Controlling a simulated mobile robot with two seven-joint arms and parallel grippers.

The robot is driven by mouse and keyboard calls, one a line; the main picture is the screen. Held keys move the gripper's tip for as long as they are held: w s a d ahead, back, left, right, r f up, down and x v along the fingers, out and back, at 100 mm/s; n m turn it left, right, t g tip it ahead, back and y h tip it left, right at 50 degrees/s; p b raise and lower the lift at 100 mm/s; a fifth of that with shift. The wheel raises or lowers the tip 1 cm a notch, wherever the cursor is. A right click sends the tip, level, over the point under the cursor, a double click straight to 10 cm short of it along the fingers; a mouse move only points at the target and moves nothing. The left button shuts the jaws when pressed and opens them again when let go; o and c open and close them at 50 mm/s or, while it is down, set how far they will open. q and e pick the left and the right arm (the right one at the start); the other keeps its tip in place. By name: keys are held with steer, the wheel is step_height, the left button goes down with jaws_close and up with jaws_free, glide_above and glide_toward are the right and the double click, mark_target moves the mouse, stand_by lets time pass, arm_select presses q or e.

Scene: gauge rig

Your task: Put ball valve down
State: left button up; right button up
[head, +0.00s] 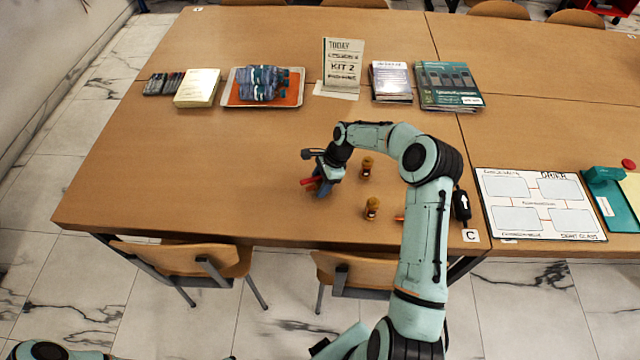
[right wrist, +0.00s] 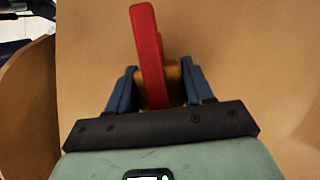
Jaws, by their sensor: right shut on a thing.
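The ball valve has a long red lever and a brass-yellow body. My right gripper (head: 322,186) is shut on it over the left-middle part of the near table. The red lever (head: 307,181) sticks out to the left in the head view. In the right wrist view, the lever of the ball valve (right wrist: 148,52) points up the picture, and the yellow body sits between the blue fingers (right wrist: 160,88), partly hidden by the lever. I cannot tell whether the valve touches the tabletop (head: 200,160). My left gripper is out of view.
Two brass fittings (head: 367,166) (head: 372,208) stand right of the gripper. The tabletop left of the gripper is clear. Chairs (head: 180,256) stand at the front edge.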

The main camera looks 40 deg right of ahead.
steer(key=shift+f, duration=0.35)
steer(key=shift+f, duration=0.2)
steer(key=o, duration=1.3)
steer(key=shift+r, duration=0.1)
steer(key=v, duration=1.2)
